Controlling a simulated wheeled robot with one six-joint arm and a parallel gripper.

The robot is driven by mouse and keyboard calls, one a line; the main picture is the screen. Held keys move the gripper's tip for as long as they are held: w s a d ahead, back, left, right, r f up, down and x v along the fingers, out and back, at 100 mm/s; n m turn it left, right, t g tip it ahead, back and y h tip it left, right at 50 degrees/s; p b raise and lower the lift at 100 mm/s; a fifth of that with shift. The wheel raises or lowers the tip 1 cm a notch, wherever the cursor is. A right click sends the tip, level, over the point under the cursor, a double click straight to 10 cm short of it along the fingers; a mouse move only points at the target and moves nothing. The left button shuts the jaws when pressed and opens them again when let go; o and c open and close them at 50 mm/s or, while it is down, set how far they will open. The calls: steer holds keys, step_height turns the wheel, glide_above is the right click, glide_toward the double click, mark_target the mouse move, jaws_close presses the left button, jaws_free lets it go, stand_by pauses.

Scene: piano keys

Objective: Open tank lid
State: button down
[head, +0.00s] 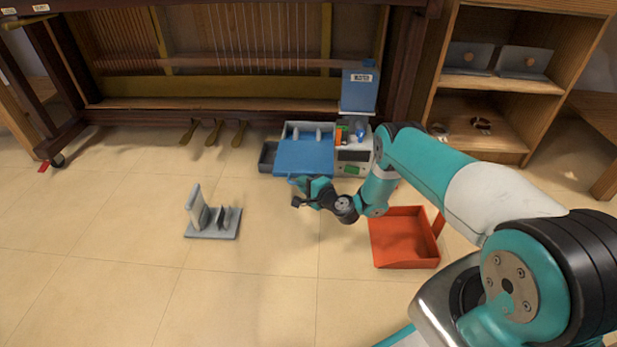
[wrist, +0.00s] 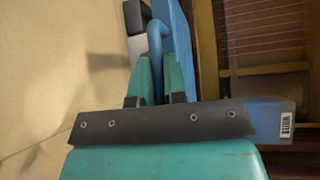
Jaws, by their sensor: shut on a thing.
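The blue lid (head: 304,158) is a flat panel over the front left of the grey-white tank unit (head: 353,155) on the floor. In the wrist view the lid (wrist: 178,28) shows nearly edge-on, with a rounded blue handle (wrist: 157,33) standing out from it. My gripper (head: 301,182) is at the lid's near edge. Its two teal fingers (wrist: 158,62) are closed around the blue handle. The gripper hides part of the handle in the head view, and I cannot tell whether the lid is raised.
A red-orange tray (head: 404,262) lies on the right of my gripper, and a grey stand (head: 212,234) is on the left. A wooden shelf (head: 480,87) is at back right. The floor between is clear.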

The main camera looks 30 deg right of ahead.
steer(key=shift+a, duration=0.4)
steer(key=c, duration=1.4)
jaws_free()
steer(key=shift+c, duration=0.2)
steer(key=shift+s+d, duration=0.1)
steer(key=shift+d, duration=0.2)
steer(key=p+v, duration=1.6)
steer(key=v, duration=0.1)
steer(key=shift+p, duration=0.35)
steer(key=shift+r, duration=0.15)
